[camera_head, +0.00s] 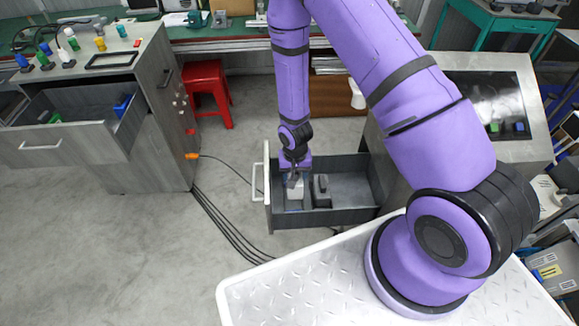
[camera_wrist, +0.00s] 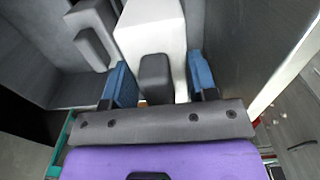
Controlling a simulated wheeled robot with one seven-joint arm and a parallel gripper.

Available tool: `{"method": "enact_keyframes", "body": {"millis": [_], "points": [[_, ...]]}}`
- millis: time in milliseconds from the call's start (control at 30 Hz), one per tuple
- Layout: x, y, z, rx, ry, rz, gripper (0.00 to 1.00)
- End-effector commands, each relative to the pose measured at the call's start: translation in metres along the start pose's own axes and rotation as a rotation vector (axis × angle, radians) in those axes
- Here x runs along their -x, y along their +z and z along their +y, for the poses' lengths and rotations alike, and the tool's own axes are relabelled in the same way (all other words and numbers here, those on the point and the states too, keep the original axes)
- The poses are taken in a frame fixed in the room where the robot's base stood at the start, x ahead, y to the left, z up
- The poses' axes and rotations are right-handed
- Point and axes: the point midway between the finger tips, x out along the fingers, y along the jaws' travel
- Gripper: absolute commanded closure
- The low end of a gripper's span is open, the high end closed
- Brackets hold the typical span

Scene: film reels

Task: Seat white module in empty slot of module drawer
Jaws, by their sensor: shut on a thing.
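My gripper (camera_head: 294,179) points down into the left end of the open module drawer (camera_head: 352,216). It is shut on the white module (camera_head: 294,191). In the wrist view the white module (camera_wrist: 150,28) with its grey grip block (camera_wrist: 156,72) shows between the blue fingertips of my gripper (camera_wrist: 160,82). The module is inside the drawer walls, near the drawer front. Its underside is hidden, so I cannot tell whether it touches the drawer floor. A grey module (camera_head: 321,186) stands right beside it, and also shows at upper left in the wrist view (camera_wrist: 92,38).
The drawer's right part is bare. The drawer front with its handle (camera_head: 257,180) is close left of my gripper. A grey cabinet (camera_head: 155,110) with another open drawer stands at left, a red stool (camera_head: 208,90) behind. Cables lie on the floor.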

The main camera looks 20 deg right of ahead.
Motion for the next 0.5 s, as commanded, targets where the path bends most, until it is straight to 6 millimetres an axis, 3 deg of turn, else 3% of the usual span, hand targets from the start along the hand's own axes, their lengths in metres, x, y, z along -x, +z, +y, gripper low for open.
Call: {"method": "enact_keyframes", "body": {"millis": [500], "points": [[-0.037, 0.001, 0.0, 0.002, 0.0, -0.001, 0.81]]}}
